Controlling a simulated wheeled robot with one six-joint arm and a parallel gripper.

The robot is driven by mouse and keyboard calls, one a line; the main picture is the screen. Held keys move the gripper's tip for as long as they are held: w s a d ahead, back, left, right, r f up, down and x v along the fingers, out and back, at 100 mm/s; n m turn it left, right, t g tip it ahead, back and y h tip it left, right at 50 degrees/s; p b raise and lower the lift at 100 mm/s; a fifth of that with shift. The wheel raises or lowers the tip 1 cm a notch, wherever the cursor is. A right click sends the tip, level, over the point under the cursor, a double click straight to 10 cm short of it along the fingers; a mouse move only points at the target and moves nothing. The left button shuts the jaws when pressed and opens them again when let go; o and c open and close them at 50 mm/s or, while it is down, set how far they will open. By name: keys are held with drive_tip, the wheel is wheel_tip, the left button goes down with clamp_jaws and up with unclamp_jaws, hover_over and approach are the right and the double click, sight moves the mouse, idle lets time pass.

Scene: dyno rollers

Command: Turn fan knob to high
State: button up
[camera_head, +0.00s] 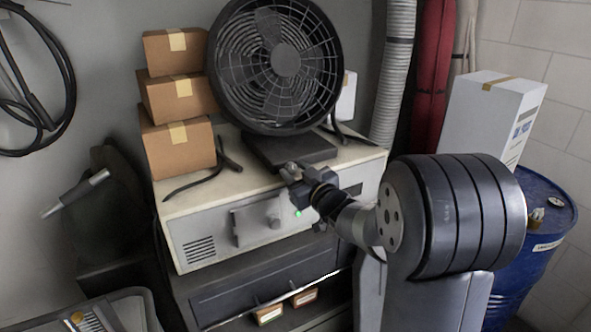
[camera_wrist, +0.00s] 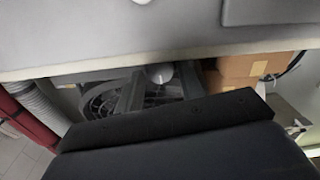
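The black round fan (camera_head: 285,60) stands on a dark base (camera_head: 292,151) on top of a cream cabinet (camera_head: 240,182). I cannot make out a fan knob for certain. My gripper (camera_head: 290,172) is in front of the cabinet's top edge, just before the fan base, and hides part of the front panel. A green light (camera_head: 298,213) shows beside it. In the wrist view, which looks upside down, the fan (camera_wrist: 102,102) appears partly hidden behind my dark gripper body. A pale round part (camera_wrist: 160,72) shows there; I cannot tell what it is. My finger opening is unclear.
Several cardboard boxes (camera_head: 178,95) are stacked left of the fan. A grey hose (camera_head: 393,75) and red cylinder (camera_head: 433,80) stand behind at right. A white box (camera_head: 487,115) and blue drum (camera_head: 535,225) are right of my arm. A dark drawer unit (camera_head: 225,300) is below.

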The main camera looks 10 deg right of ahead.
drive_tip(key=shift+w+a, duration=0.1)
drive_tip(key=shift+w, duration=0.1)
drive_tip(key=c, duration=0.7)
drive_tip(key=shift+m+p, duration=0.35)
drive_tip(key=shift+m, duration=1.15)
drive_tip(key=o, duration=0.7)
drive_tip(key=shift+s, duration=0.1)
drive_tip(key=b+v, duration=0.2)
drive_tip(key=v, duration=0.8)
drive_tip(key=shift+s+d, duration=0.25)
drive_tip(key=shift+s, duration=0.1)
